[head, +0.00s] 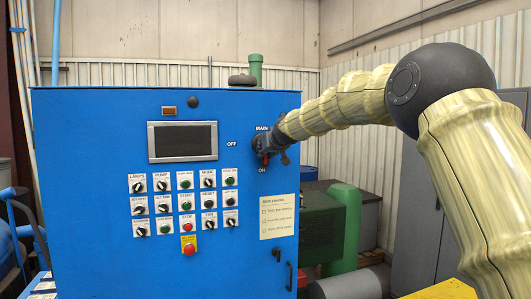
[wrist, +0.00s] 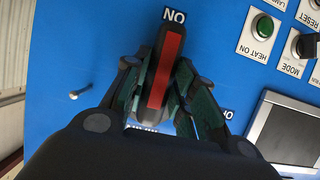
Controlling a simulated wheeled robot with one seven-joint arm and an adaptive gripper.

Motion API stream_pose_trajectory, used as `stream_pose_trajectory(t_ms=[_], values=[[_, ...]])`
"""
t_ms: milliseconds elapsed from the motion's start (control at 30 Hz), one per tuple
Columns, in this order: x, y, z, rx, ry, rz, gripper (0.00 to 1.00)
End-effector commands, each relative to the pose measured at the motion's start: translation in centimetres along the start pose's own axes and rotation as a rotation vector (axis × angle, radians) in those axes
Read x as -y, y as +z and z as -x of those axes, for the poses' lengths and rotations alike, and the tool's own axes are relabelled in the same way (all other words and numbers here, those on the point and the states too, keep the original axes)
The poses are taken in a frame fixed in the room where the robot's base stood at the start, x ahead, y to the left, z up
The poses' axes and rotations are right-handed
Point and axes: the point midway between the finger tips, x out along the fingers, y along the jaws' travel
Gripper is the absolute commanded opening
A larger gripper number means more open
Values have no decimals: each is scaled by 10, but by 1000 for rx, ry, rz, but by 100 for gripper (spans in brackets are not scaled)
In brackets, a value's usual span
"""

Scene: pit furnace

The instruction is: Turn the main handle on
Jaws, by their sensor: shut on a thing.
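The main handle (wrist: 165,70) is a red bar on a dark body. In the wrist view, which is upside down, it stands nearly upright with a slight tilt, its free end at the ON label (wrist: 174,16). My gripper (wrist: 158,88) is shut on it, with one finger on each side. In the head view the handle's red tip (head: 265,159) shows below my gripper (head: 274,150), just above the ON label (head: 262,170). The OFF label (head: 231,144) is to the left and MAIN (head: 262,129) is above. The handle's pivot is hidden by my gripper.
The blue cabinet (head: 100,120) carries a screen (head: 182,141), rows of knobs and buttons, and a red emergency button (head: 188,249) on yellow. A paper note (head: 279,217) and a door handle (head: 290,276) are below the main handle. Green equipment (head: 343,225) stands behind right.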

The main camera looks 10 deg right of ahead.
Motion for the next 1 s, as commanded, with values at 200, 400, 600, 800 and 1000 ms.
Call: stream_pose_trajectory(t_ms=[200, 400, 600, 800, 1000], values=[[0, 3, -1, 5, 0, 6, 0], [0, 3, -1, 5, 0, 5, 45], [0, 2, 0, 3, 0, 3, 48], [0, 0, 2, 1, 0, 3, 48], [-1, -1, 19, 0, 0, 2, 48]])
